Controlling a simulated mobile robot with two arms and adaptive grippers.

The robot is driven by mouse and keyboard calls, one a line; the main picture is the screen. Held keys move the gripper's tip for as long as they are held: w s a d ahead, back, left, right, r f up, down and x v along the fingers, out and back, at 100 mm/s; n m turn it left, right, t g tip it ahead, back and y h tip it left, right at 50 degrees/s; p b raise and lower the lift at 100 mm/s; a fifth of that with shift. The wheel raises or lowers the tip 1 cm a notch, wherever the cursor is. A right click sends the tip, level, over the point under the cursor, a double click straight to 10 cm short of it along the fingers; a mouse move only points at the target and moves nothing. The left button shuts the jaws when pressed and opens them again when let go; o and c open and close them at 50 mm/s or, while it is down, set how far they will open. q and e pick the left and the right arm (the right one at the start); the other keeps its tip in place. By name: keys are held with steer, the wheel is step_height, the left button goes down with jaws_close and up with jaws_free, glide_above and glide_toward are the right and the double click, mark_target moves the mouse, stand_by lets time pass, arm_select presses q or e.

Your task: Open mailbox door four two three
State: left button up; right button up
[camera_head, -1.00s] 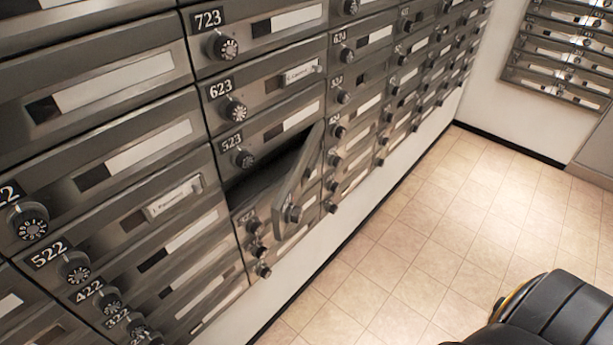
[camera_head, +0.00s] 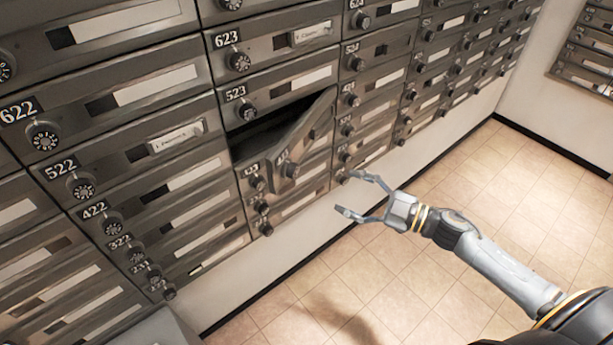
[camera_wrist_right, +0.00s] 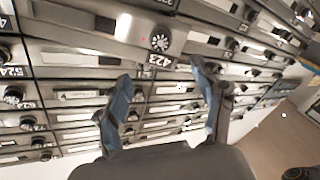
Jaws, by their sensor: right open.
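The door of mailbox 423 (camera_head: 303,141) is a grey metal flap with a round dial on its lower left. It stands ajar below mailbox 523, with a dark opening (camera_head: 258,132) showing behind its upper edge. My right gripper (camera_head: 350,194) is open and empty, to the right of and below the door in the head view, apart from it. In the right wrist view, the 423 door (camera_wrist_right: 112,30) with its dial and number plate lies beyond the open fingers (camera_wrist_right: 165,102). My left gripper is not in view.
Rows of closed mailboxes with dials surround the open one, such as 523 (camera_head: 280,92) above and 422 (camera_head: 170,205) to the left. Another mailbox bank (camera_head: 590,50) is at the far right. The tiled floor (camera_head: 480,190) is clear.

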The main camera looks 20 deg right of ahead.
mark_target(296, 172)
steer(key=p+x, duration=0.1)
steer(key=x, duration=0.5)
steer(key=p+x, duration=0.1)
steer(key=x, duration=0.5)
steer(key=shift+w+a+r+p, duration=0.2)
steer(key=shift+w+a+p, duration=0.05)
steer(key=shift+a+p, duration=0.15)
steer(key=shift+w+a+f, duration=0.1)
steer(key=shift+w+a, duration=0.35)
steer(key=shift+c, duration=0.4)
jaws_close()
